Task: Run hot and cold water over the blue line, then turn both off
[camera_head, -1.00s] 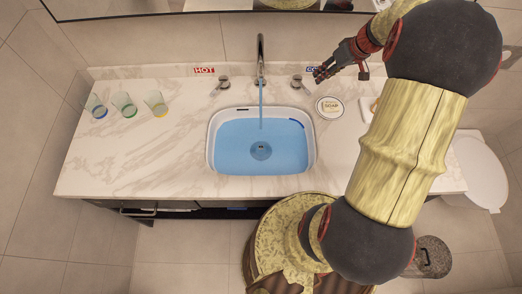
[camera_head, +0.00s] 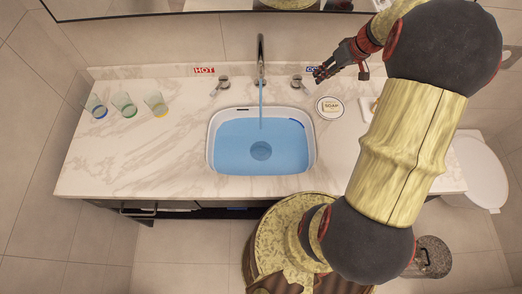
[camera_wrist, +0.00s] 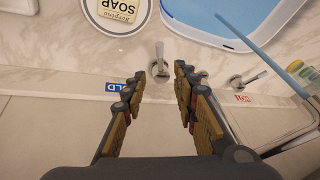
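The white basin (camera_head: 211,150) holds blue water (camera_head: 235,150). A stream (camera_head: 261,105) falls from the tall spout (camera_head: 261,60). A short dark blue line (camera_head: 297,123) shows on the basin's back right inner wall, close above the water. The hot handle (camera_head: 220,83) stands left of the spout; it also shows in the wrist view (camera_wrist: 236,81). The cold handle (camera_head: 298,83) stands right of the spout. My gripper (camera_head: 320,76) is open beside it. In the wrist view the cold handle (camera_wrist: 160,64) shows between the open fingers (camera_wrist: 160,84); contact cannot be told.
Red HOT (camera_head: 204,70) and blue COLD (camera_head: 312,69) labels mark the backsplash. A round soap dish (camera_head: 329,107) sits right of the basin. Several glasses (camera_head: 124,105) stand on the left of the counter (camera_head: 160,160). A toilet (camera_head: 480,170) is at the right.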

